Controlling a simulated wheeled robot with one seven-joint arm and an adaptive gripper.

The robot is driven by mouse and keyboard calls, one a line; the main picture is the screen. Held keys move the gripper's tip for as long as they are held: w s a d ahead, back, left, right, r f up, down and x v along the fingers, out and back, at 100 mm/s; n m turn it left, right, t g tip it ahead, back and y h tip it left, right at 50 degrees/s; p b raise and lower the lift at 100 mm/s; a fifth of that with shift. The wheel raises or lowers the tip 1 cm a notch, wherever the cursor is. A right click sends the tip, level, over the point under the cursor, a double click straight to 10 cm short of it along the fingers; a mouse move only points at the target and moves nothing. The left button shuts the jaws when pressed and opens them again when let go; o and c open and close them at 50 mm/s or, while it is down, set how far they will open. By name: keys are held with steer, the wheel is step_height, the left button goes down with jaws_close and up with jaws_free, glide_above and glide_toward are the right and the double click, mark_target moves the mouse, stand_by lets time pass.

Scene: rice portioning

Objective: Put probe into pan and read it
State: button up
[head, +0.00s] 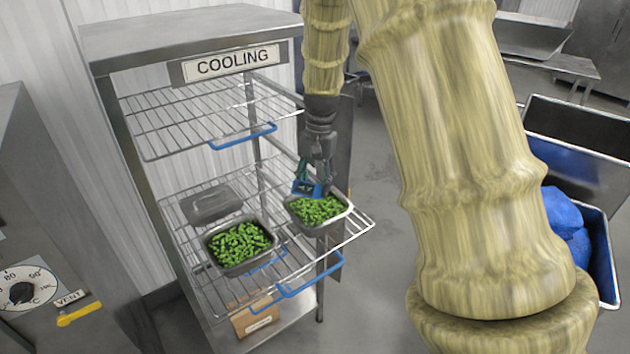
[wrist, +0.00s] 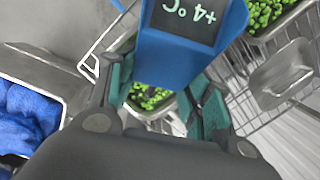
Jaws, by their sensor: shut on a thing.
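My gripper (head: 315,170) is shut on the blue probe (head: 307,188), directly over the right pan (head: 325,229) of green vegetables on the pulled-out middle shelf. In the wrist view the probe (wrist: 172,62) sits between the teal fingers of my gripper (wrist: 157,85). Its dark display (wrist: 188,18) appears upside down and reads +4 °C. The right pan also shows below the probe in the wrist view (wrist: 150,113). The probe's tip is hidden, so I cannot tell how deep it is. A second pan (head: 246,269) of green vegetables stands to the left.
A metal lid (head: 212,204) lies behind the left pan. The shelf (head: 352,232) with its blue handle (head: 310,281) belongs to the COOLING rack (head: 190,36). A cardboard box (head: 254,318) is below. Bins with blue bags (head: 563,213) stand at right; grey floor lies between.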

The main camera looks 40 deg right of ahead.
steer(key=shift+f+b, duration=2.5)
steer(key=shift+f, duration=0.7)
steer(key=shift+r, duration=0.2)
stand_by(2.3)
steer(key=shift+r+p, duration=4.2)
steer(key=shift+r, duration=0.55)
